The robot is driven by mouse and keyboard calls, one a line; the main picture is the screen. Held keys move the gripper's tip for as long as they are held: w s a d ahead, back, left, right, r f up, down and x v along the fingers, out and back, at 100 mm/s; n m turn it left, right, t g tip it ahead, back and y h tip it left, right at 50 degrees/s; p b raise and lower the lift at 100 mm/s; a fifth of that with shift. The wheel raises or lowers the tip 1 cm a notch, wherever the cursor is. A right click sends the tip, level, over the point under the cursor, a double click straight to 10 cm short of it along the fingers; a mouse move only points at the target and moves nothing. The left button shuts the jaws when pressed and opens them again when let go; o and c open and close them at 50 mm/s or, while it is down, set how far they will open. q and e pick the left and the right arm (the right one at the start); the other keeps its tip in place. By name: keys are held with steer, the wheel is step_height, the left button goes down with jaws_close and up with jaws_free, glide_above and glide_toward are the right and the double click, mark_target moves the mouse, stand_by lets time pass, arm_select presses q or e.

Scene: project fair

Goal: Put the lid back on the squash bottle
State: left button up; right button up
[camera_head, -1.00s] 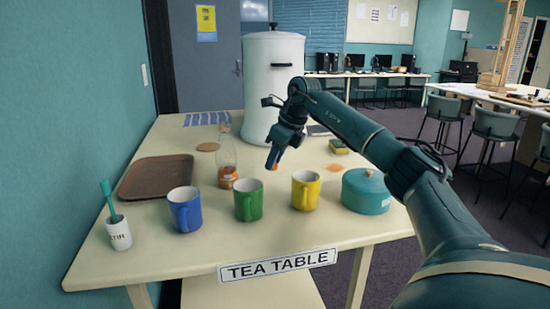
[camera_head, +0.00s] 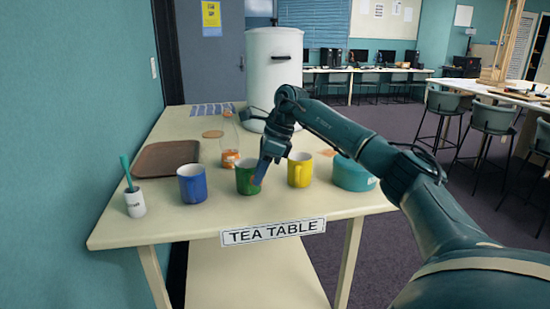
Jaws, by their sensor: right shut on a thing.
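The squash bottle (camera_head: 230,156) is clear with orange drink in its lower part. It stands upright on the tea table, behind the blue and green mugs. My right gripper (camera_head: 259,179) points down at the green mug (camera_head: 245,182), to the right of and nearer than the bottle, and overlaps the mug in the picture. I cannot tell whether it touches the mug. It is shut on a small orange piece, seemingly the lid, which is mostly hidden now. My left gripper is out of view.
A blue mug (camera_head: 191,186) and a yellow mug (camera_head: 299,172) flank the green one. A teal pot (camera_head: 350,176) stands right, a brown tray (camera_head: 165,160) and white stirrer cup (camera_head: 135,204) left. A white urn (camera_head: 274,72) stands behind. A round coaster (camera_head: 213,134) lies near the bottle.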

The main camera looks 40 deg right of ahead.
steer(key=s+a+f+n+g+h, duration=0.1)
steer(key=s+a+f+n+g, duration=0.1)
steer(key=a+n, duration=0.5)
steer(key=s+a+f+n+g+h, duration=0.1)
steer(key=s+a+f+n+g, duration=0.2)
steer(key=s+a+n, duration=0.4)
steer(key=s+a+f+n+g+h, duration=0.1)
steer(key=s+a+f+n, duration=0.3)
steer(key=a+n, duration=0.5)
steer(key=n+g, duration=0.1)
steer(key=n, duration=0.2)
steer(key=shift+s+h, duration=0.15)
steer(key=shift+h, duration=0.15)
